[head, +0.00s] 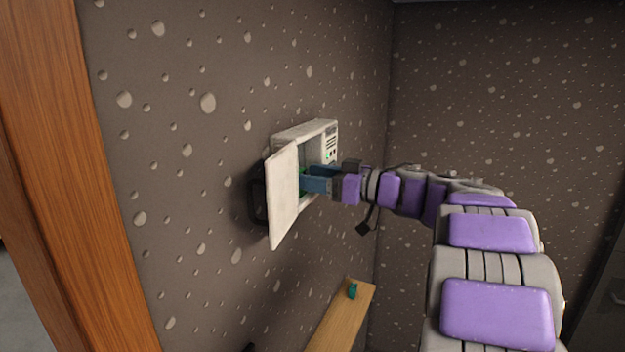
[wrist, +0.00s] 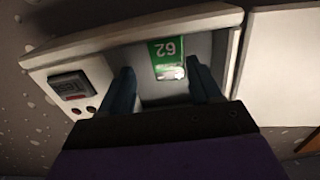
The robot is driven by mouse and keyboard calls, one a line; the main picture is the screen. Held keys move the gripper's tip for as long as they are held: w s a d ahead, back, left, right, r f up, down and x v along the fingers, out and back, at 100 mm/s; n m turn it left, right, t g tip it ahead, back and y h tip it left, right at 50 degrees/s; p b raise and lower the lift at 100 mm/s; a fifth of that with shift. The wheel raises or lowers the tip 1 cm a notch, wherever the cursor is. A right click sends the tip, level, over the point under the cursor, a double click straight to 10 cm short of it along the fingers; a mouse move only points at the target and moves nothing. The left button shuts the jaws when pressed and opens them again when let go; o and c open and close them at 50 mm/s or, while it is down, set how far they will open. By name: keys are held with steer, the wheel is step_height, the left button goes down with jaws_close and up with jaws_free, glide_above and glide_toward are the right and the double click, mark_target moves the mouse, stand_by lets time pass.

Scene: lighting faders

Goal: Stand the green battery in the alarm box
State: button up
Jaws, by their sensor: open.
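The white alarm box (head: 309,131) is on the wall with its door (head: 284,196) swung open. It also fills the top of the wrist view (wrist: 200,22), with a small display and buttons at left. The green battery (wrist: 166,50), with a white number and a shiny end, is inside the box's recess. My gripper (head: 308,180) reaches into the box. In the wrist view, its two blue fingers (wrist: 162,70) are apart, one on each side of the battery, with visible gaps. Whether the battery's base is seated is hidden.
The open door (wrist: 283,65) stands close beside my gripper. A wooden shelf (head: 340,318) below the box carries a small teal object (head: 352,291). A wooden post (head: 60,150) is at the left. The space in front of the wall is otherwise free.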

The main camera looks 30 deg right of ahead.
steer(key=a+v, duration=0.1)
steer(key=v, duration=1)
steer(key=w+d+r+m+t+h, duration=0.3)
steer(key=w+r+m+t+h, duration=0.35)
steer(key=h, duration=0.65)
steer(key=s+a+f+m+g+h, duration=0.1)
steer(key=s+a+f+m+g, duration=0.2)
steer(key=f, duration=0.5)
steer(key=s+a+f+m+g+h, duration=0.1)
steer(key=s+a+f+g, duration=0.1)
steer(key=s+f+g, duration=0.45)
steer(key=s+a+f+m+g+h, duration=0.1)
steer(key=a+f+m+g, duration=0.15)
steer(key=f, duration=0.65)
steer(key=s+a+f+n+g+y, duration=0.2)
steer(key=s+a+f+g, duration=0.3)
steer(key=s, duration=0.8)
steer(key=s+a+f+n+g+y, duration=0.3)
steer(key=s+a+f+g, duration=0.2)
steer(key=s+a+f, duration=0.4)
steer(key=s+a, duration=0.5)
steer(key=shift+f+b, duration=0.15)
steer(key=shift+b, duration=0.25)
steer(key=shift+g, duration=0.25)
